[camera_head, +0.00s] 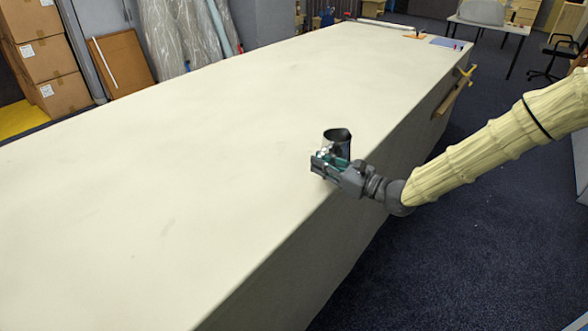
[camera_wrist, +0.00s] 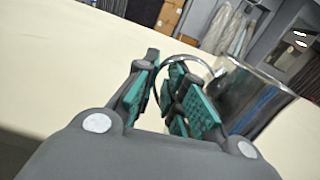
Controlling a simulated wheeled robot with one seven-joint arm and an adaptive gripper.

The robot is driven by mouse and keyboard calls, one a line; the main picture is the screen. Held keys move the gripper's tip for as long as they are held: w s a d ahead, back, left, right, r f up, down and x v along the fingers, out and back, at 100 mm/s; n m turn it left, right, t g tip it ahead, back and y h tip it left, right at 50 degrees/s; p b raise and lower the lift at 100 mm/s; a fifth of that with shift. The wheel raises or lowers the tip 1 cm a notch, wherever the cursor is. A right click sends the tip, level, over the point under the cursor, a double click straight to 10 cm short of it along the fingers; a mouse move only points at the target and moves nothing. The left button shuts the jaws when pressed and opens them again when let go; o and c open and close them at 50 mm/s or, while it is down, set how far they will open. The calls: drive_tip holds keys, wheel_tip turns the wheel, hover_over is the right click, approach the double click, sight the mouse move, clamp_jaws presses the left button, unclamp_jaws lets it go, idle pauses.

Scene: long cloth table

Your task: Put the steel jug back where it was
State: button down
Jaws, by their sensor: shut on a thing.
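The steel jug (camera_head: 337,137) is at the right long edge of the cloth table (camera_head: 180,170), upright in the head view. In the wrist view the shiny jug (camera_wrist: 250,95) shows at the right and looks tilted with the camera. My gripper (camera_head: 326,162) is at the near side of the jug. In the wrist view its green-padded fingers (camera_wrist: 172,100) are closed around the jug's thin curved handle (camera_wrist: 205,66). The fingers hide part of the handle. The jug's base is hidden behind my gripper, so I cannot tell whether it touches the cloth.
The table around the jug is bare. Small items, including a blue flat thing (camera_head: 447,43), lie at the far end. A wooden piece (camera_head: 452,95) sticks out from the table's right side. Cardboard boxes (camera_head: 45,60) and plastic-wrapped rolls (camera_head: 180,30) stand beyond the left edge.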

drive_tip(key=shift+w+a+f+p, duration=0.35)
drive_tip(key=shift+a+f+p, duration=0.3)
drive_tip(key=shift+a, duration=0.65)
drive_tip(key=shift+w+a+f+p, duration=0.35)
drive_tip(key=shift+a+f, duration=0.4)
drive_tip(key=shift+a, duration=0.6)
drive_tip(key=shift+w+a+f+p, duration=0.3)
drive_tip(key=shift+a+f+p, duration=0.35)
drive_tip(key=shift+a, duration=0.65)
drive_tip(key=c, duration=1.5)
unclamp_jaws()
drive_tip(key=shift+f, duration=0.1)
drive_tip(key=shift+s+d, duration=0.1)
drive_tip(key=b+v, duration=0.3)
drive_tip(key=v, duration=0.8)
drive_tip(key=shift+s+d, duration=0.25)
drive_tip(key=shift+d, duration=0.05)
